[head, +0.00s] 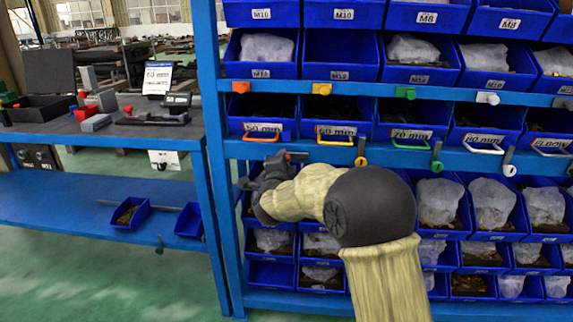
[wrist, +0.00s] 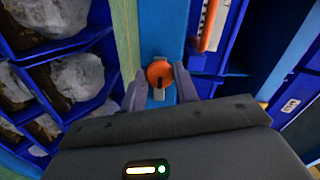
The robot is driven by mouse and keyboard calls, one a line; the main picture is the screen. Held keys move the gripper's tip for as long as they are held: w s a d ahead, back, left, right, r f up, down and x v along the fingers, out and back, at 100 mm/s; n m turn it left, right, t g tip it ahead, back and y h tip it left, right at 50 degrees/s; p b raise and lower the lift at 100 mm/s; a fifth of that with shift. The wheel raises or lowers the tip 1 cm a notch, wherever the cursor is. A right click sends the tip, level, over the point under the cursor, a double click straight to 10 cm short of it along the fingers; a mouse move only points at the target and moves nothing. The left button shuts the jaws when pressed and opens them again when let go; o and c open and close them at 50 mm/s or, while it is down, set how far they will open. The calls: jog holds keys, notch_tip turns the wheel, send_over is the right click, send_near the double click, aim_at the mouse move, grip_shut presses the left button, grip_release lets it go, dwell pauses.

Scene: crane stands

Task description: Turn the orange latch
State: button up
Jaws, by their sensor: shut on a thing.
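In the head view, my gripper (head: 278,164) is at the blue rail below the "50 mm" bin (head: 263,128), at the left end of the latch row. Only a small bit of orange shows there; my gripper hides the rest of the latch.
Yellow (head: 361,158), green (head: 437,163) and white (head: 509,167) latches hang to the right on the same rail. Blue bins with bagged parts (head: 437,203) fill the rack above and below. A blue workbench (head: 110,130) with tools stands at left, with open green floor in front.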

jog(key=o, duration=1)
jog(key=shift+s+d+f, duration=0.1)
jog(key=shift+f, duration=0.05)
jog(key=shift+c, duration=0.2)
jog(key=shift+w+d, duration=0.1)
jog(key=shift+w, duration=0.1)
jog(key=s, duration=0.5)
jog(key=s+p, duration=0.1)
jog(key=s, duration=0.5)
jog(key=s+p, duration=0.1)
jog(key=s, duration=0.5)
jog(key=shift+s+a, duration=0.15)
jog(key=shift+a, duration=0.15)
